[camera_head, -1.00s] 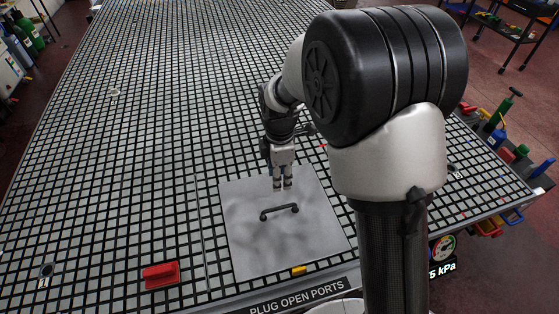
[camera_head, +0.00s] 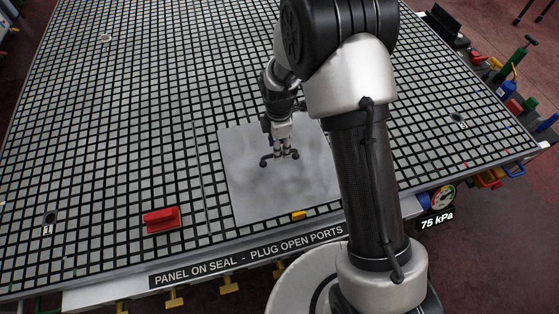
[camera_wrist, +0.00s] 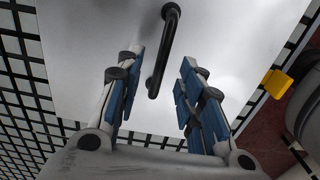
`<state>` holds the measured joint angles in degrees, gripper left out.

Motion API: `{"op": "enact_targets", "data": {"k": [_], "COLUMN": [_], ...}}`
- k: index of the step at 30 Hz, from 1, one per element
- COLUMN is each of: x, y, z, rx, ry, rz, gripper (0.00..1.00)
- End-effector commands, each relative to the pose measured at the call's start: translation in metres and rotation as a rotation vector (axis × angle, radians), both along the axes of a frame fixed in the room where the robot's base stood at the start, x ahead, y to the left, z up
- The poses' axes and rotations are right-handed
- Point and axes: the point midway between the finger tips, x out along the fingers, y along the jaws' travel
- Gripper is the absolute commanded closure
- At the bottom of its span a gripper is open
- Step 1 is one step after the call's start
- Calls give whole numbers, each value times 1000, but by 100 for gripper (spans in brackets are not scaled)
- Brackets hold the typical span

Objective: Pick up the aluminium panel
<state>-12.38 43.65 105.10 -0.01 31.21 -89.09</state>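The aluminium panel (camera_head: 272,192) is a flat, pale grey square lying on the gridded table near its front edge. A black bar handle (camera_head: 267,160) stands on it; the handle also shows in the wrist view (camera_wrist: 156,76). My gripper (camera_head: 284,154) is over the panel at the handle, its fingertips overlapping the bar in the head view. In the wrist view my gripper (camera_wrist: 157,75) is open, with blue-padded fingers apart on either side of the handle's near end. No contact with the handle is visible.
A red block-like piece (camera_head: 161,219) lies on the table left of the panel. A small yellow piece (camera_head: 299,215) sits at the panel's front edge. A gauge (camera_head: 442,195) reads 75 kPa. The front sign (camera_head: 250,256) reads "PANEL ON SEAL - PLUG OPEN PORTS". The left grid is mostly clear.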

Motion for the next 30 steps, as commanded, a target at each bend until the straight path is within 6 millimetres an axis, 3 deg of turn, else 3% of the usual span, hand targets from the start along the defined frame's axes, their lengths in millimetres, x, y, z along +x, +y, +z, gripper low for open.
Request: {"op": "enact_targets", "data": {"k": [9,16,30], "x": [-1,-1,-1], "y": [-2,-2,-2], "z": [-46,-47,-47], "rx": [0,0,0], "ry": [2,0,1], "rz": [0,0,0], "gripper": [65,65,96]}}
